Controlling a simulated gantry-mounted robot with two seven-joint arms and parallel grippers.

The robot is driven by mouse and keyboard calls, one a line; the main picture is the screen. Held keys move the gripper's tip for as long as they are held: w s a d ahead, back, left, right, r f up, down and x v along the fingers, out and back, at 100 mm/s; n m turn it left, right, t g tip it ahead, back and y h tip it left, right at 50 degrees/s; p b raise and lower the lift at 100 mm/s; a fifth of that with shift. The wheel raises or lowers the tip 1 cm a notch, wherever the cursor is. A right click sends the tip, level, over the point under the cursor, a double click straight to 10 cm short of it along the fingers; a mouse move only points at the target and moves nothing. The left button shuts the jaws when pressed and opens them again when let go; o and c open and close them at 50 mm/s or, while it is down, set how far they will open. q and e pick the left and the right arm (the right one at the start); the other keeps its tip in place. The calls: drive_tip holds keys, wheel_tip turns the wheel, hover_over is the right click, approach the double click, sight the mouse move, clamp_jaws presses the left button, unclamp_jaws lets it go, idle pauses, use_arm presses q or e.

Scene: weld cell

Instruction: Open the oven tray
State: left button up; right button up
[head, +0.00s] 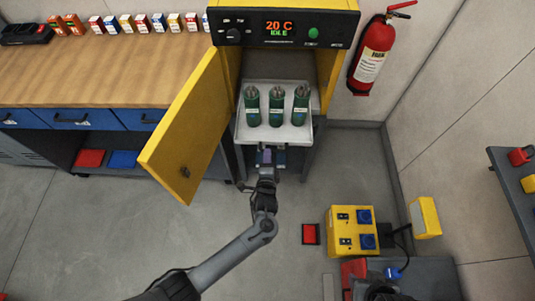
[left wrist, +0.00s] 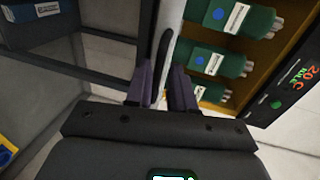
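The yellow oven (head: 283,12) stands at the back, its door (head: 190,130) swung wide open to the left. The light grey oven tray (head: 272,134) sticks out of the oven's front and carries three green canisters (head: 276,106). The tray's dark handle (left wrist: 164,48) shows in the left wrist view. My left gripper (head: 266,160) is at the tray's front edge. In the left wrist view its purple fingers (left wrist: 164,92) stand close on either side of the handle, shut on it. The canisters also show there (left wrist: 216,60). My right gripper is not in view.
A wooden workbench (head: 110,65) with small boxes along its back stands left of the oven. A fire extinguisher (head: 372,52) hangs on the wall at right. A yellow socket box (head: 352,231) stands at lower right. The floor below the door is clear.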

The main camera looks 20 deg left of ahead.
use_arm(q)
drive_tip(key=p+v, duration=0.2)
drive_tip(key=v, duration=0.7)
drive_tip(key=shift+s, duration=0.15)
drive_tip(key=shift+f, duration=0.1)
